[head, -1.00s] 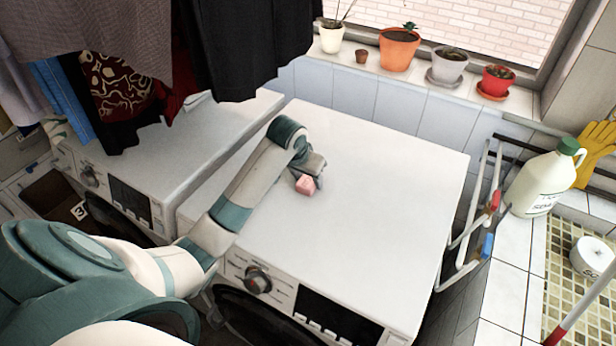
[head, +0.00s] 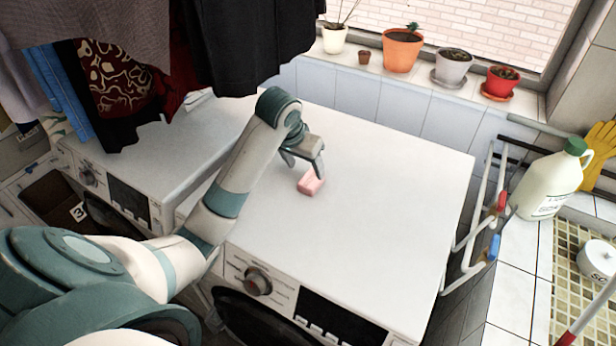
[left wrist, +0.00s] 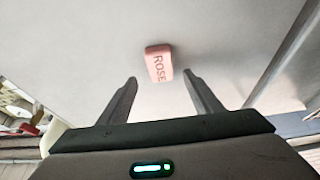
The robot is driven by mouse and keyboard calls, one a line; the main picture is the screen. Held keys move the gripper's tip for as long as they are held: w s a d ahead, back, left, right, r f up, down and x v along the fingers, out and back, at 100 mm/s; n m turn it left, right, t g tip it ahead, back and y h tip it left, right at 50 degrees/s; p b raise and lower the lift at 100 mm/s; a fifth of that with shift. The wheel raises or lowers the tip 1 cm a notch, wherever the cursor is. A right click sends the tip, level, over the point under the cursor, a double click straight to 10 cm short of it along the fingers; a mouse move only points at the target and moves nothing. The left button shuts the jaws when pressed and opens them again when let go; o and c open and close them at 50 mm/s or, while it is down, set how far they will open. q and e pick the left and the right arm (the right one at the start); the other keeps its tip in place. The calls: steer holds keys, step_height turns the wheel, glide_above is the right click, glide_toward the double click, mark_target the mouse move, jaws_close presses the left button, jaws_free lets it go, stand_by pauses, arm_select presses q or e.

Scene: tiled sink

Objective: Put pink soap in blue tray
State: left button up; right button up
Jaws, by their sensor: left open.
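The pink soap (head: 311,183) is a small block lying on the white top of the right-hand washing machine. In the left wrist view the soap (left wrist: 158,64) shows the word ROSE and lies beyond the fingertips, roughly centred between them. My left gripper (head: 305,167) is open and empty, just above and beside the soap, with its fingers pointing down. Its two spread fingers also show in the left wrist view (left wrist: 161,77). I see no blue tray in these frames. My right gripper is not in view.
The washing machine top (head: 400,200) is otherwise clear. Clothes (head: 250,45) hang at upper left. A white rack (head: 470,225) stands at the machine's right side, before a white jug (head: 548,186) and the tiled sink. Potted plants (head: 402,50) line the window sill.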

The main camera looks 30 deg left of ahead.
arm_select(q)
steer(key=p+v, duration=0.1)
steer(key=v, duration=0.3)
steer(key=shift+s+r+p, duration=0.1)
steer(key=shift+r+p, duration=0.2)
steer(key=shift+r, duration=0.05)
steer(key=shift+o, duration=0.5)
